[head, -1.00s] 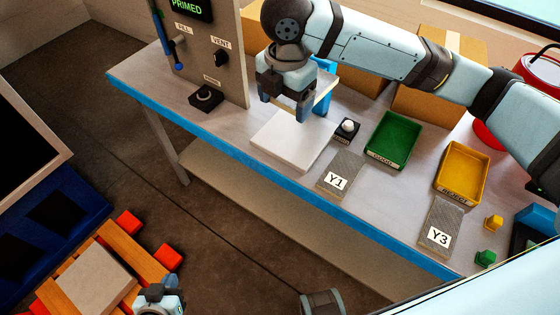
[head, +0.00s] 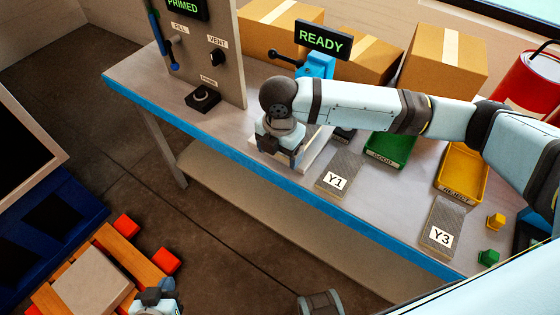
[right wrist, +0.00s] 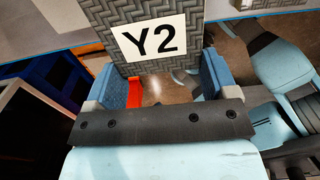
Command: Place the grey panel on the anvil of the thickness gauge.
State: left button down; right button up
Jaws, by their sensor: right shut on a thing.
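My right gripper (head: 280,158) is shut on a grey woven panel labelled Y2 (right wrist: 185,62), seen between its blue fingers in the right wrist view. In the head view the arm hides this panel. The gripper is over the front part of a white base plate (head: 312,148), in front of the thickness gauge (head: 318,66). The gauge is blue, with a black lever and a display (head: 322,40) reading READY. I cannot see its anvil clearly behind my arm. My left gripper (head: 157,299) is low at the bottom left, its fingers unclear.
Grey panels Y1 (head: 346,165) and Y3 (head: 447,215) lie on the bench. A green tray (head: 397,152) and a yellow REJECT tray (head: 463,168) stand behind them. The control panel (head: 205,65) is left of the gauge. Cardboard boxes (head: 440,70) stand behind.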

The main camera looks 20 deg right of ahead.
notch_tip(320, 180, down, 4)
jog(key=shift+f, duration=0.15)
jog(key=o, duration=1)
jog(key=shift+f, duration=0.1)
jog(key=shift+c, duration=0.2)
notch_tip(320, 180, up, 12)
jog(key=shift+r+p, duration=0.15)
jog(key=shift+p, duration=0.2)
